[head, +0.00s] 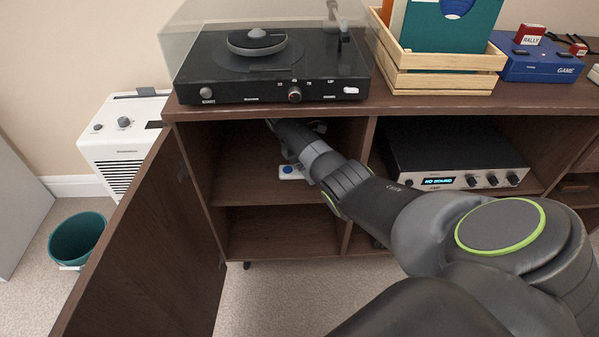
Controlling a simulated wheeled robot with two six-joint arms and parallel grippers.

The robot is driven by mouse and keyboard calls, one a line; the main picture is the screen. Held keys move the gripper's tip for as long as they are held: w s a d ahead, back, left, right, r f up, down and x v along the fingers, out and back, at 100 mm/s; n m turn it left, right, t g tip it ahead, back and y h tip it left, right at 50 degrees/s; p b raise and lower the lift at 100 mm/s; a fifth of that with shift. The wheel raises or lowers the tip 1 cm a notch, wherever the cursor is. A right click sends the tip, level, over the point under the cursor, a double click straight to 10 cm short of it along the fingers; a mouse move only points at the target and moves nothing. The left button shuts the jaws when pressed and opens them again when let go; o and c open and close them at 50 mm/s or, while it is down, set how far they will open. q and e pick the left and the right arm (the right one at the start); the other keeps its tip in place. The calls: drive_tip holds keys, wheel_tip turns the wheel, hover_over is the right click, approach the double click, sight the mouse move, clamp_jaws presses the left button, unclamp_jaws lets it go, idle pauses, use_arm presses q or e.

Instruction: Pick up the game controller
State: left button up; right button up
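A small white object with blue marks, apparently the game controller (290,172), lies on the upper shelf inside the open left compartment of the cabinet. Its right part is hidden behind my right arm. My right arm comes in from the right and reaches into this compartment. My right gripper (291,150) is dark and in shadow, just above and behind the controller in the picture. Its fingers are too dark and covered to show whether they are open or shut, or whether they touch the controller. My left gripper is out of view.
The cabinet door (150,250) stands open on the left. A turntable (270,65), a wooden crate (440,80) and a blue game box (540,65) stand on top. An amplifier (455,155) fills the compartment to the right. A teal bin (77,240) stands on the floor.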

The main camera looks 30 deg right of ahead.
drive_tip(key=shift+f, duration=0.1)
idle(0.3)
drive_tip(key=shift+c, duration=0.8)
drive_tip(key=c, duration=0.9)
